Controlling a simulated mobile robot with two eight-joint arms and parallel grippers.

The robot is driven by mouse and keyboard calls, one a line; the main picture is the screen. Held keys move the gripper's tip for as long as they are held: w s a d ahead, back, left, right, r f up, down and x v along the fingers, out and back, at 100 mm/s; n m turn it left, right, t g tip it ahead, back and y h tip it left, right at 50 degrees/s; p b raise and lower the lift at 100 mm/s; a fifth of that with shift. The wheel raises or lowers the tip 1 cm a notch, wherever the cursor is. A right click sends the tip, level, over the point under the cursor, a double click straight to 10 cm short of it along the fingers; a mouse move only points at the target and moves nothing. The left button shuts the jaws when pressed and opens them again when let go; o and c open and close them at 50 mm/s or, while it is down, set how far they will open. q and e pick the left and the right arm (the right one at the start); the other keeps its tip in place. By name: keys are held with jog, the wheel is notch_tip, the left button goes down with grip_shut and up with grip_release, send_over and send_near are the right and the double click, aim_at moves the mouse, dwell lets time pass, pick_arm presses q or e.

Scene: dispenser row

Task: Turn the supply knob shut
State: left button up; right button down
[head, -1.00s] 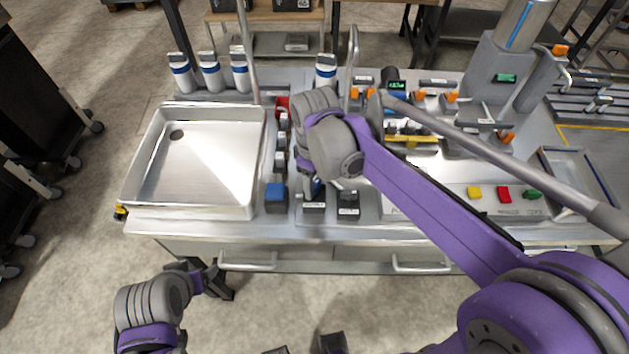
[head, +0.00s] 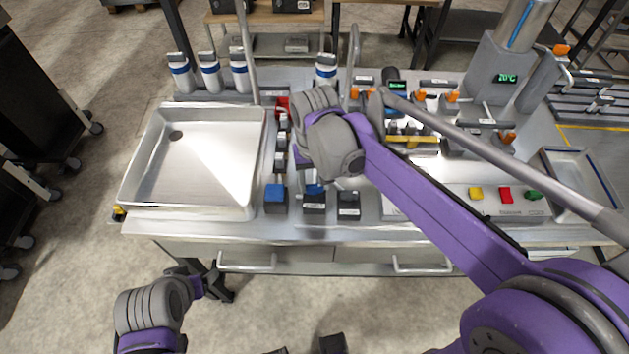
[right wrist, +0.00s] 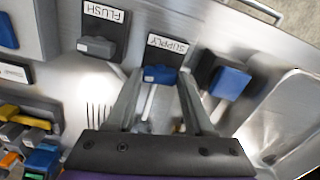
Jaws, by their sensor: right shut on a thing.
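The supply knob is a blue handle (right wrist: 160,74) on a dark block with a white SUPPLY label (right wrist: 167,44) in the right wrist view. My right gripper (right wrist: 158,80) is shut on this handle, one finger on each side. In the head view the knob's blue top (head: 315,189) shows just below my right wrist, which hides most of the right gripper. My left gripper (head: 216,281) hangs low in front of the bench, apart from everything, and its fingers look spread.
A FLUSH knob (right wrist: 97,46) and a blue block knob (right wrist: 230,82) flank the supply knob. A steel sink (head: 155,205) stands left on the bench. Bottles (head: 211,75), a tall faucet and coloured buttons (head: 505,195) crowd the top. Drawer handles (head: 247,266) project at the front.

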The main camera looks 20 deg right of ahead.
aim_at(315, 186)
jog(key=shift+m, duration=1.1)
jog(key=shift+c, duration=1.4)
grip_release()
notch_tip(315, 186, up, 11)
jog(key=shift+p, duration=0.3)
jog(key=shift+f, duration=0.15)
